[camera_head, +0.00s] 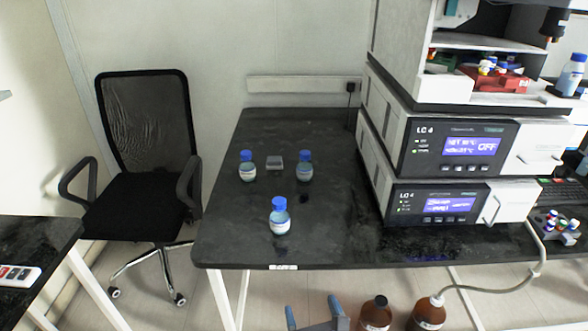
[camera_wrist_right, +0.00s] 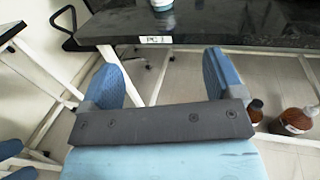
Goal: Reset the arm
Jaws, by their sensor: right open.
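My right gripper (camera_head: 312,312) shows at the bottom of the head view, in front of the black bench and below its front edge. Its two blue fingers stand wide apart with nothing between them. In the right wrist view the same open gripper (camera_wrist_right: 163,75) points toward the bench edge. Blue parts (camera_wrist_right: 10,149) at the lower left of the wrist view look like my left gripper, cut off by the frame. My left gripper does not show in the head view.
Stacked LC 4 units (camera_head: 455,147) stand right. Brown bottles (camera_head: 375,314) stand below the bench. A chair (camera_head: 140,130) is left.

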